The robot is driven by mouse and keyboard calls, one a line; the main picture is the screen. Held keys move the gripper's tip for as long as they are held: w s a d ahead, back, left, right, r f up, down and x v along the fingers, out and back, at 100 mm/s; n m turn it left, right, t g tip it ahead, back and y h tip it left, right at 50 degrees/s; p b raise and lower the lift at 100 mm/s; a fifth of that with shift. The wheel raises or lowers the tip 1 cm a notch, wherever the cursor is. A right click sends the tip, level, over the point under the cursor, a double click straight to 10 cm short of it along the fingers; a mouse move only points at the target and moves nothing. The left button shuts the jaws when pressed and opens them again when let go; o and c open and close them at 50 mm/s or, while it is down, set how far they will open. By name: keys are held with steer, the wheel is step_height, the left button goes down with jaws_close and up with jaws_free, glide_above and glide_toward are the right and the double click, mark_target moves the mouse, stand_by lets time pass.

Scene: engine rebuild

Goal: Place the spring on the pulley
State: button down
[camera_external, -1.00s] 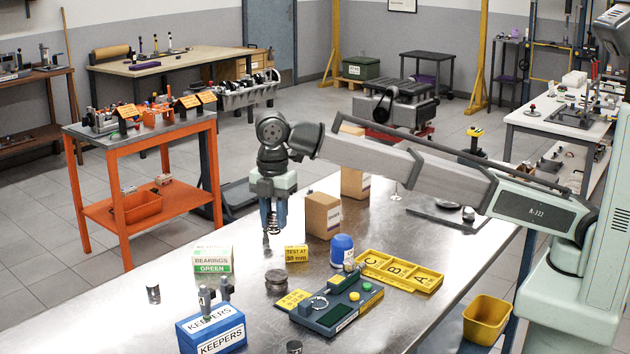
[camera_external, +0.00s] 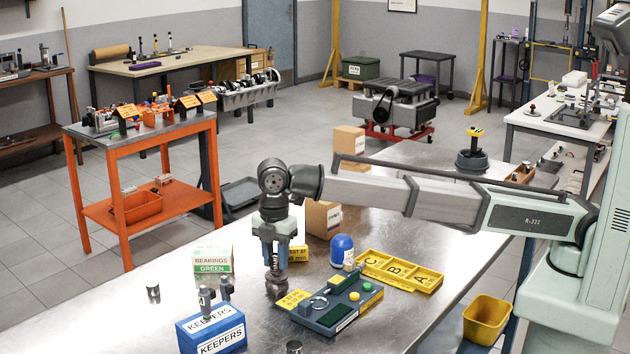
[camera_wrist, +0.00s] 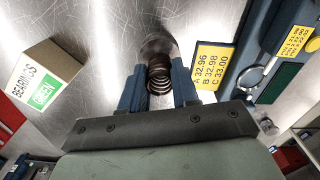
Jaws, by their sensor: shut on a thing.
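My gripper (camera_external: 274,258) points straight down over the near part of the metal bench. It is shut on the spring (camera_wrist: 159,76), a dark coil standing upright between the two blue fingers in the wrist view. In the external view the spring (camera_external: 274,270) is small and sits directly above the pulley. The pulley (camera_external: 276,289) is a squat, dark grey round piece on the bench. I cannot tell whether the spring touches the pulley.
A grey-blue gauge box (camera_external: 338,305) with a yellow card (camera_external: 292,299) is close right of the pulley. The blue keepers box (camera_external: 212,329) is at front left, the bearings box (camera_external: 213,262) behind it. A blue bottle (camera_external: 342,250) and yellow A-B-C tray (camera_external: 400,270) are farther right.

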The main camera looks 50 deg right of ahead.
steer(key=shift+f, duration=0.3)
steer(key=c, duration=0.8)
jaws_free()
step_height(320, 180, up, 12)
steer(key=shift+r, duration=0.2)
